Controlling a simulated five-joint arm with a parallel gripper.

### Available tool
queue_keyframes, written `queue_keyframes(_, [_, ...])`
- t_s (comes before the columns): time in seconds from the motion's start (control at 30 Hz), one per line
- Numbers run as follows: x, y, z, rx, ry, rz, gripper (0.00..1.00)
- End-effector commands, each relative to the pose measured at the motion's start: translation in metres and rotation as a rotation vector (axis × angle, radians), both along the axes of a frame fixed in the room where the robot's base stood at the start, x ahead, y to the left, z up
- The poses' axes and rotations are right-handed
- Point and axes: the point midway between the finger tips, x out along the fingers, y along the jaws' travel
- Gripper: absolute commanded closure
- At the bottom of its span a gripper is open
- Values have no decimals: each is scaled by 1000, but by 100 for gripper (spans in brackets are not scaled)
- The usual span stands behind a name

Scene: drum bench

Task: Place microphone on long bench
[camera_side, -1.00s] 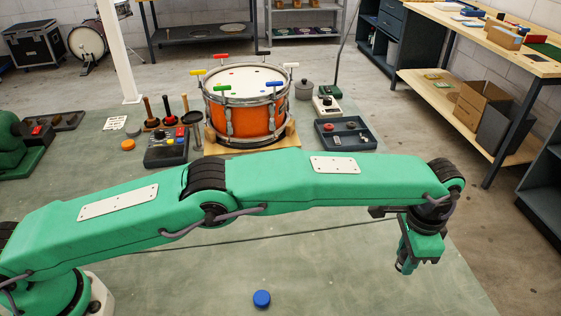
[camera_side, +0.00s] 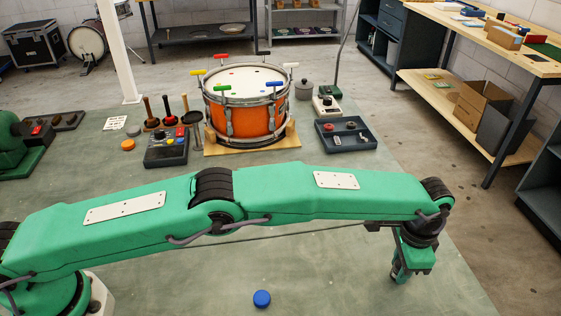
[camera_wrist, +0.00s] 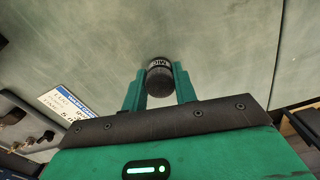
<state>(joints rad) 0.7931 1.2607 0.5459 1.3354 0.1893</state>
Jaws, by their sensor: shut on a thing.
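The microphone (camera_wrist: 160,84) shows as a short black cylinder with pale lettering on its band. It sits between the two green fingers of my gripper (camera_wrist: 158,76) in the wrist view, and the fingers are shut on it. In the side view my gripper (camera_side: 399,270) points down at the right, over the front right part of the grey-green bench top (camera_side: 340,280). The fingers hide most of the microphone there. I cannot tell whether its lower end touches the surface.
An orange drum (camera_side: 247,118) with coloured keys stands on a wooden base at the back. A dark tray (camera_side: 345,142) lies right of it. A blue round cap (camera_side: 262,298) lies at the front. The bench around my gripper looks clear.

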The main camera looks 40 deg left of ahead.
Motion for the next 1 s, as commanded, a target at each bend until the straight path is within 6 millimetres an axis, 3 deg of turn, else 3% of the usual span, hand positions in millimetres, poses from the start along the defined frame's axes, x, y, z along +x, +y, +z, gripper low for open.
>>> queue_keyframes(0.27, [0,0,-3,0,0,0,94])
queue_keyframes(0.3, [0,0,-3,0,0,0,66])
queue_keyframes(0.4, [0,0,-3,0,0,0,50])
queue_keyframes(0.77, [0,0,-1,-1,-1,0,50])
queue_keyframes(1.0, [0,0,18,-2,-2,0,50])
